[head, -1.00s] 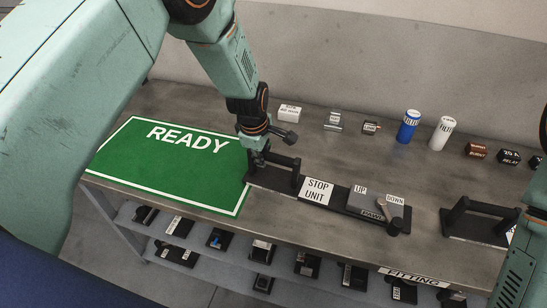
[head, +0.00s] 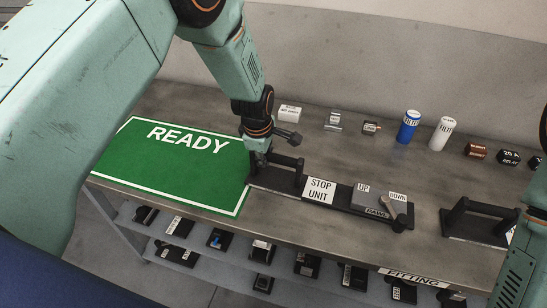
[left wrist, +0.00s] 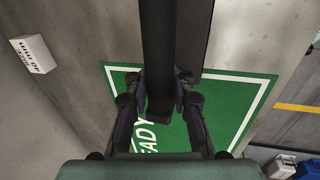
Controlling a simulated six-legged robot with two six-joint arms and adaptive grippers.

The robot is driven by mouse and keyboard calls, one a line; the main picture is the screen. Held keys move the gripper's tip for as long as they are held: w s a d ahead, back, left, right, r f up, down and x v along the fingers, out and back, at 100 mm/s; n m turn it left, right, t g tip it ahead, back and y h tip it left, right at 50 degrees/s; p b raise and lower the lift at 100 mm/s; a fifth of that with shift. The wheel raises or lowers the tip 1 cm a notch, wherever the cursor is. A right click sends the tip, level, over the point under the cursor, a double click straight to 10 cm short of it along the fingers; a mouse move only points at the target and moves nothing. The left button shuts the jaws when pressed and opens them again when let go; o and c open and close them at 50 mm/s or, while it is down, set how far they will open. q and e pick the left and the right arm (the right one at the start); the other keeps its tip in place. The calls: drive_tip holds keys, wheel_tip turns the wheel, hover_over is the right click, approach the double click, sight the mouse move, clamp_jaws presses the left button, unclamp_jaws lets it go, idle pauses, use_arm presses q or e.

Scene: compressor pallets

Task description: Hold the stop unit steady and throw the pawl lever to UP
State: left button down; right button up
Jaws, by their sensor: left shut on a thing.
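The stop unit is a long dark base with a white STOP UNIT label (head: 319,190), lying on the grey bench. A black bar handle (head: 289,164) stands at its left end. At its right end is a grey block (head: 370,197) marked UP, DOWN and PAWL. The pawl lever (head: 389,207) on this block leans toward the front right, on the DOWN side. My left gripper (head: 260,163) is shut on the handle's left part. In the left wrist view the dark bar (left wrist: 172,45) runs between its fingers (left wrist: 158,105). My right gripper is not in view.
A green READY mat (head: 180,170) lies left of the unit. Another dark handled unit (head: 480,222) is at the right. Filters (head: 408,127), a relay (head: 508,157) and small parts line the back. A lower shelf (head: 225,262) holds several parts. The bench between unit and back row is clear.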

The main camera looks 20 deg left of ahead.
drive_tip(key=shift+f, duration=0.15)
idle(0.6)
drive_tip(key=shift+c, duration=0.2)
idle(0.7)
